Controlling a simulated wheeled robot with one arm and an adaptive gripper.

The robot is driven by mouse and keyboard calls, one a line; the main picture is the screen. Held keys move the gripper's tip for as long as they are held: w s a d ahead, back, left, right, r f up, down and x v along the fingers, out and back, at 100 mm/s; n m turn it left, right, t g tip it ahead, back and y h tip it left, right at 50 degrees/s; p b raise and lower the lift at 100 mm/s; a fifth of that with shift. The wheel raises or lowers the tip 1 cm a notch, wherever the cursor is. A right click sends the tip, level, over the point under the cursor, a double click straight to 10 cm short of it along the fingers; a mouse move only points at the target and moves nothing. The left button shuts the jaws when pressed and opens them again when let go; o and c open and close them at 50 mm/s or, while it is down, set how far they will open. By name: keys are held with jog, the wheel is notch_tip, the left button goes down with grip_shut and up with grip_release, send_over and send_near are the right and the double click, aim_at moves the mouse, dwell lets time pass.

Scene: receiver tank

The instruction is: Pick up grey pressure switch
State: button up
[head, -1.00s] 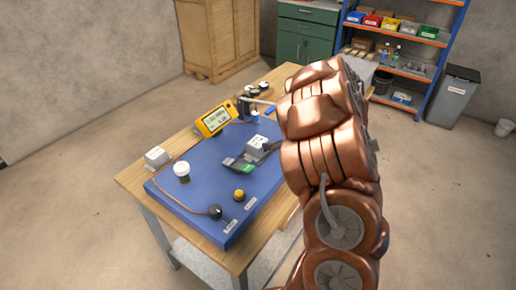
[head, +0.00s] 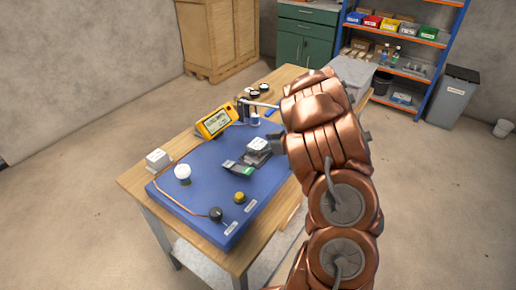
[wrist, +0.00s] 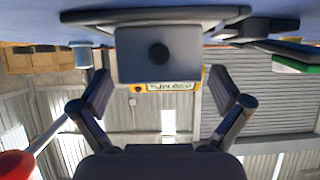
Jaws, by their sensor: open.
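The grey pressure switch (head: 258,145) is a small grey box near the middle of the blue mat (head: 205,185). In the wrist view, which is upside down, it shows as a grey block (wrist: 140,65) with a round black knob on its face, against a dark flat base. My gripper (wrist: 160,88) is open. Its two dark fingers stand left and right of the block's outline, with a gap on each side. The block appears just ahead of the fingertips; the exact depth is hard to tell. In the head view my copper arm hides most of the gripper.
A yellow meter (head: 213,122) stands behind the switch. A green-marked dark part (head: 232,168) lies close by on the mat. A white-capped jar (head: 182,173), yellow knob (head: 239,197), black knob (head: 215,214) and white box (head: 158,159) are farther left or nearer.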

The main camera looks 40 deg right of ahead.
jog(key=shift+x, duration=0.75)
jog(key=shift+f, duration=0.1)
jog(key=shift+c, duration=0.2)
jog(key=c, duration=1.6)
